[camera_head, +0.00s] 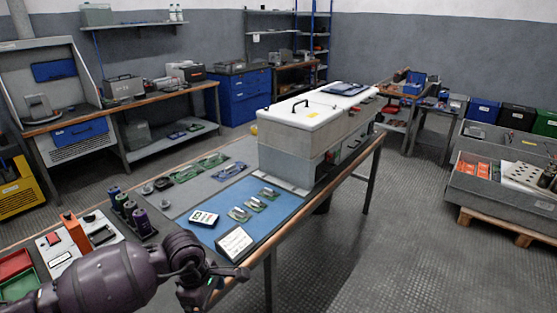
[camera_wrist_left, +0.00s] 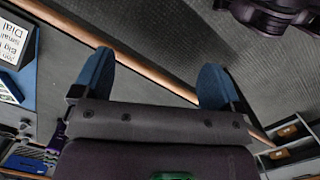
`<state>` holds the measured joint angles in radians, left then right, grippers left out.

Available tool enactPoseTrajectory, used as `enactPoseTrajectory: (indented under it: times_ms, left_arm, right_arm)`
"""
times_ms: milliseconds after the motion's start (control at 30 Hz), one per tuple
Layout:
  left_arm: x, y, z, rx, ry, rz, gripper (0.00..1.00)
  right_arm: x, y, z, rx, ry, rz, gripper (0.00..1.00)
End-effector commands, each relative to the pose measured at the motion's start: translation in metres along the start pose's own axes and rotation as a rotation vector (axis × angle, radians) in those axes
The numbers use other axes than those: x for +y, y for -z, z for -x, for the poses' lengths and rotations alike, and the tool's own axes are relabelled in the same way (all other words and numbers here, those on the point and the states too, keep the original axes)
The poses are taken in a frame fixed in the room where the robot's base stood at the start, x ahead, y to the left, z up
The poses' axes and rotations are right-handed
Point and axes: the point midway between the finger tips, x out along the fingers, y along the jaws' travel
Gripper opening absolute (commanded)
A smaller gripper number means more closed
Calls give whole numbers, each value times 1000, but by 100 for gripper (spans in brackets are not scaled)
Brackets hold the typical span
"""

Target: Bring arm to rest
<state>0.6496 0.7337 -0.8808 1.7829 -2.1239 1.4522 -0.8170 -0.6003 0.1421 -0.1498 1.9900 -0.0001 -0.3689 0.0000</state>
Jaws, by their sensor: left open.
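My left arm comes in from the lower left in the head view, and its left gripper (camera_head: 226,277) is at the front edge of the workbench, near the white sign card (camera_head: 235,242). In the left wrist view the left gripper (camera_wrist_left: 155,76) has its two blue-tipped fingers wide apart with nothing between them. Below the fingers the bench edge (camera_wrist_left: 150,70) and dark floor show.
The workbench holds a blue mat (camera_head: 207,233) with green boards (camera_head: 255,203), several dark capacitors (camera_head: 130,208) and a large grey cabinet with a white lid (camera_head: 318,108). Red and green trays (camera_head: 16,264) are at lower left. Open floor (camera_head: 400,240) lies to the right.

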Motion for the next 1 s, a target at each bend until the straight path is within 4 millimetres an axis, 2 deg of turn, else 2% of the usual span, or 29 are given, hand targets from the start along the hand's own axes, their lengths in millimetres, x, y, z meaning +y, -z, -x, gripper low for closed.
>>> enactPoseTrajectory:
  times_ms: [167,267,500,600,667,767,900,1000]
  left_arm:
    - [8,-38,6,-231,-38,137,91]
    - [14,-64,20,-401,-42,236,91]
    - [37,-138,90,-969,37,586,91]
    - [44,-153,120,-1212,124,778,91]
    - [49,-156,136,-1352,187,902,91]
    - [58,-151,156,-1572,310,1128,91]
    - [68,-123,168,-1847,511,1480,91]
    - [71,-91,161,-2014,671,1756,91]
  right_arm:
    - [0,1,0,3,0,0,43]
    - [-1,7,-2,13,2,-2,43]
    - [-1,6,-2,13,2,-2,43]
    - [-1,4,-1,8,1,-2,43]
    - [-1,2,0,5,1,-2,43]
    - [0,-2,1,-3,0,-1,43]
    - [0,-7,3,-14,-1,0,43]
    - [1,-8,3,-15,-1,1,43]
